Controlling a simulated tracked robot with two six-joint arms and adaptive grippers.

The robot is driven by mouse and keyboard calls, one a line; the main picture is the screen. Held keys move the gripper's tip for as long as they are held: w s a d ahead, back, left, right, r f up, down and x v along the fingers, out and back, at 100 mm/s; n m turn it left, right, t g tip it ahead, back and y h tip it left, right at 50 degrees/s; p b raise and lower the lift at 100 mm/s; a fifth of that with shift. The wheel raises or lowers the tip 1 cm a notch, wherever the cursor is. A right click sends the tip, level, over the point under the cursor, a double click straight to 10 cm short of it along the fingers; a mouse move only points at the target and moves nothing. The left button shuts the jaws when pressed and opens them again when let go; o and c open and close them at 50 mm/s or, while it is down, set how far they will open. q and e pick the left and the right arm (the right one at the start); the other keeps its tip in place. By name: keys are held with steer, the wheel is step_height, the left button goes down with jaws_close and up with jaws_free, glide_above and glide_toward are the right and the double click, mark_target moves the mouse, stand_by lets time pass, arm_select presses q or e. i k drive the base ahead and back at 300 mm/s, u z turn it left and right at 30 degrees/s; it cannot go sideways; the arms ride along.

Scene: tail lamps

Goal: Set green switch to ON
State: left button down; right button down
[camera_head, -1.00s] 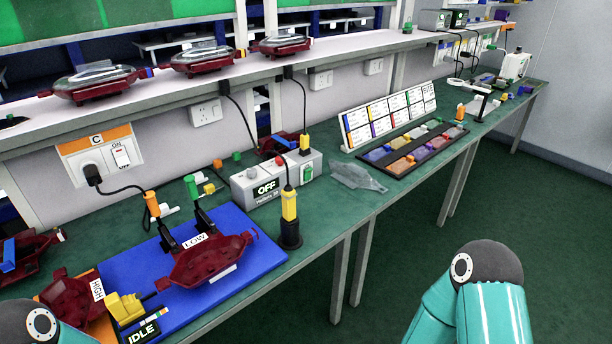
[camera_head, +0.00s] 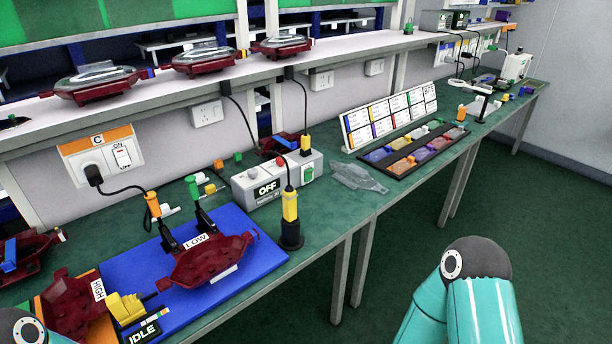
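The green switch (camera_head: 308,173) is on the front right of a grey control box (camera_head: 245,190) on the green workbench. The box's front carries a black label reading OFF (camera_head: 266,189). A round grey knob sits at the box's left end. A black and yellow cable plug stands in front of the box, left of the switch. Neither gripper shows. Only teal links of my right arm show at the lower right, and a small part of my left arm shows at the lower left corner, both well away from the switch.
A blue mat (camera_head: 262,251) with a red lamp housing (camera_head: 212,259) marked LOW lies front left of the box. A black holder (camera_head: 290,236) with a yellow tool stands before the box. A clear lens (camera_head: 357,178) and a parts tray (camera_head: 392,172) lie to the right.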

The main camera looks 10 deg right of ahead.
mark_target(308, 174)
steer(key=u, duration=2.65)
steer(key=k, duration=0.15)
steer(key=z, duration=1.6)
steer(key=k, duration=1)
steer(key=z, duration=0.85)
steer(key=i, duration=1.2)
steer(key=u, duration=0.05)
